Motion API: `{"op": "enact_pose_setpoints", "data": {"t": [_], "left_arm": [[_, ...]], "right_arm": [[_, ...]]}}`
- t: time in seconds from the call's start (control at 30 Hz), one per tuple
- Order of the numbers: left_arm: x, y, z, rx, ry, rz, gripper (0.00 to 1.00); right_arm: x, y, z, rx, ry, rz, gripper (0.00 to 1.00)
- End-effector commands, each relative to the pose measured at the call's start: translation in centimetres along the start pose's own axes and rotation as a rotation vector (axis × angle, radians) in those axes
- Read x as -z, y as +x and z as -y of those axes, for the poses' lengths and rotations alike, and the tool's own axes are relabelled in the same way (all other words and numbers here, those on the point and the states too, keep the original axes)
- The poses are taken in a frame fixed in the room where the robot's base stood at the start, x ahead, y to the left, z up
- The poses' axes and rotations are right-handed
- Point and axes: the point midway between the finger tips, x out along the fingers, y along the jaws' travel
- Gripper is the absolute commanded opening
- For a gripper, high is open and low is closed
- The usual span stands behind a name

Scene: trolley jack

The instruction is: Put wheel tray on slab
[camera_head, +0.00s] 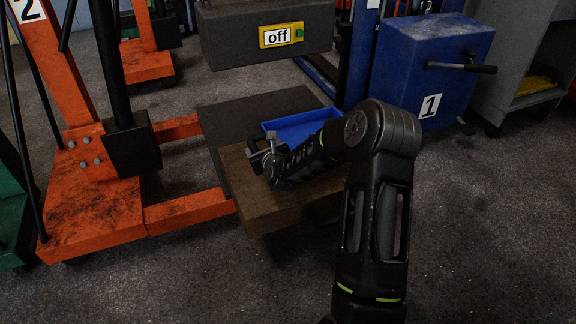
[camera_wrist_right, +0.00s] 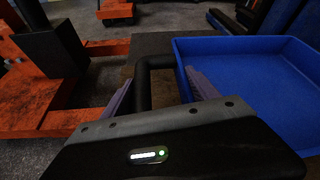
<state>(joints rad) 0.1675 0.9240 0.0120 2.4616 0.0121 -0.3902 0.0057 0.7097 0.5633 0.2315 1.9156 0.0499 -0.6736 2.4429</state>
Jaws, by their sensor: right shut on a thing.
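The blue wheel tray (camera_head: 302,126) is at the back right of a low brown slab (camera_head: 262,213), partly hidden by my right arm. In the right wrist view the tray (camera_wrist_right: 250,85) looks empty in the part that shows. A black bent handle (camera_wrist_right: 160,62) at its left side lies between my right fingers. My right gripper (camera_head: 266,158) is over the brown slab and shut on this handle; its fingers (camera_wrist_right: 160,95) show in the wrist view. I cannot tell whether the tray rests on the surface or is slightly above it. My left gripper is not in view.
A dark flat plate (camera_head: 225,122) lies behind the brown slab. A blue box marked 1 (camera_head: 430,65) is at right. The floor in front is clear.

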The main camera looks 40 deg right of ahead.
Motion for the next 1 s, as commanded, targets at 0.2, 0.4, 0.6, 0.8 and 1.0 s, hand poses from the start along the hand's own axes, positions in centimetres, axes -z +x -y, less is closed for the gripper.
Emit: {"op": "enact_pose_setpoints", "data": {"t": [0.2, 0.4, 0.6, 0.8, 1.0], "left_arm": [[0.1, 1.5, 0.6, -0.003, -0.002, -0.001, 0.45], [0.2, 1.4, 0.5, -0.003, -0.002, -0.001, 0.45], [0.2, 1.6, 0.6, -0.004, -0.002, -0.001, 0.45], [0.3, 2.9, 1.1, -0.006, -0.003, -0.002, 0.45], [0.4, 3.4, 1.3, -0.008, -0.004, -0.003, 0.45]], "right_arm": [[3.2, 1.4, -0.7, 0.0, -0.003, 0.003, 0.0], [3.3, 1.5, -0.7, 0.001, -0.003, 0.005, 0.0], [3.6, 1.6, -0.8, 0.001, -0.003, 0.004, 0.0], [6.3, 2.7, -1.4, 0.0, -0.003, 0.004, 0.0], [7.9, 3.4, -1.8, 0.0, -0.003, 0.005, 0.0]]}}
